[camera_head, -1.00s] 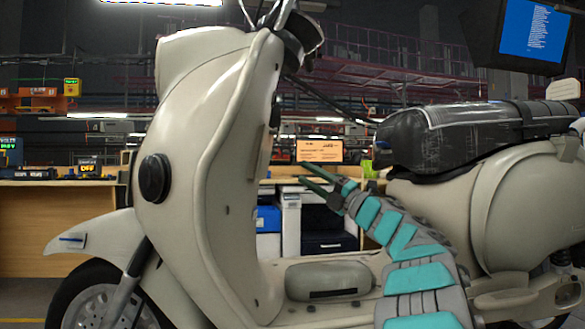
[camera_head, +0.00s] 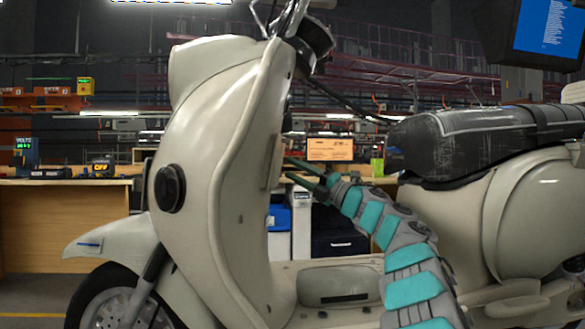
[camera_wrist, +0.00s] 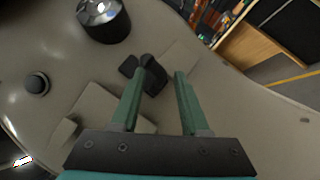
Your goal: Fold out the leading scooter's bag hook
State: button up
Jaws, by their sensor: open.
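The leading scooter (camera_head: 215,130) is cream, side on, with its front to the left in the head view. In the wrist view I look at the inner face of its leg shield (camera_wrist: 225,110). A small black hook (camera_wrist: 154,76), apparently the bag hook, sits on that face; I cannot tell how far it is folded. In the head view I cannot make it out. My gripper (camera_wrist: 160,77) is open, with two green fingers. The left fingertip overlaps the hook's left part in the picture; contact is unclear. The right fingertip is to its right. In the head view my gripper (camera_head: 288,170) is close behind the shield.
A black seat (camera_head: 470,140) is behind and above my arm, and a footboard hump (camera_head: 340,284) is below. In the wrist view a black round part with a shiny top (camera_wrist: 104,20) and a dark knob (camera_wrist: 36,84) stand out from the scooter. A wooden bench (camera_head: 60,230) is behind.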

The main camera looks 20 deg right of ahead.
jog(key=shift+w+a+r, duration=0.2)
jog(key=shift+w+a, duration=0.05)
jog(key=shift+w, duration=0.15)
grip_shut()
dwell(0.4)
